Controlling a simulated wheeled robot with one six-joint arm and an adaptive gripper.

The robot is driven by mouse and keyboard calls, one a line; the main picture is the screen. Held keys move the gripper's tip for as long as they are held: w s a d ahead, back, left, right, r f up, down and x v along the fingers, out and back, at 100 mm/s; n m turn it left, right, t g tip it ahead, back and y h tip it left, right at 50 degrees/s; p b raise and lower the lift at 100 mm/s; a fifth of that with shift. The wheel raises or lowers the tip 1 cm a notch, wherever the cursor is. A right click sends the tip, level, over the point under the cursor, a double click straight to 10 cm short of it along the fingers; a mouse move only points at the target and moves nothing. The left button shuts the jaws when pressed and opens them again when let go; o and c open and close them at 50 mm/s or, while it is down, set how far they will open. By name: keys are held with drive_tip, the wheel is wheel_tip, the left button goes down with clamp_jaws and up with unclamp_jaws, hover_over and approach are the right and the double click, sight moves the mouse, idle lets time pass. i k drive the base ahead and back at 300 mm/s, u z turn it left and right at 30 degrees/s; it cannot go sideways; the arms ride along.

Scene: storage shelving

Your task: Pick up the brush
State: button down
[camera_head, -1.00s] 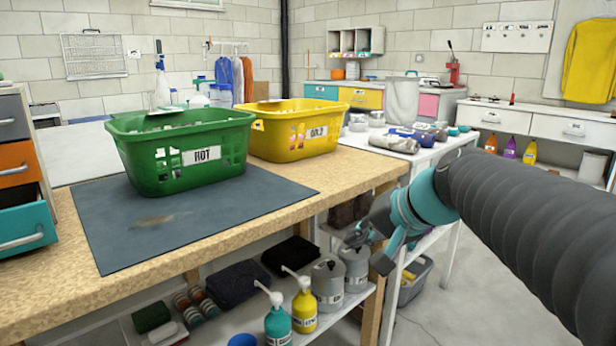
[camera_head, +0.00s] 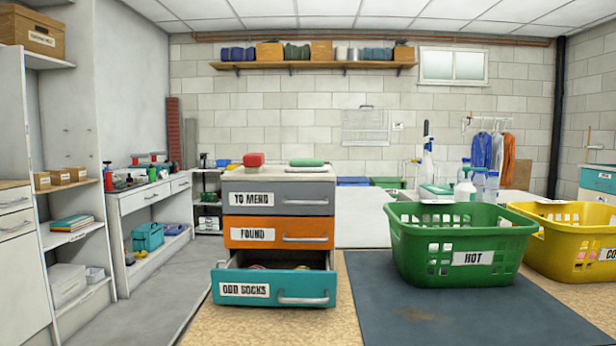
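I cannot pick out the brush for certain. On top of the small drawer unit (camera_head: 279,228) lie a low green piece with a pale underside (camera_head: 306,162), which may be a brush, and a rounded red block (camera_head: 254,160). They lie apart, the red one left and the green one right. My gripper and arm are not in this view.
The teal bottom drawer (camera_head: 273,289), labelled ODD SOCKS, stands open with items inside. A green basket (camera_head: 457,242) labelled HOT stands on a dark mat (camera_head: 440,315), beside a yellow basket (camera_head: 572,240). A wall shelf (camera_head: 315,65) holds boxes. Floor shows at left.

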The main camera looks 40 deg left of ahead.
sight(253, 163)
drive_tip(key=u, duration=2.1)
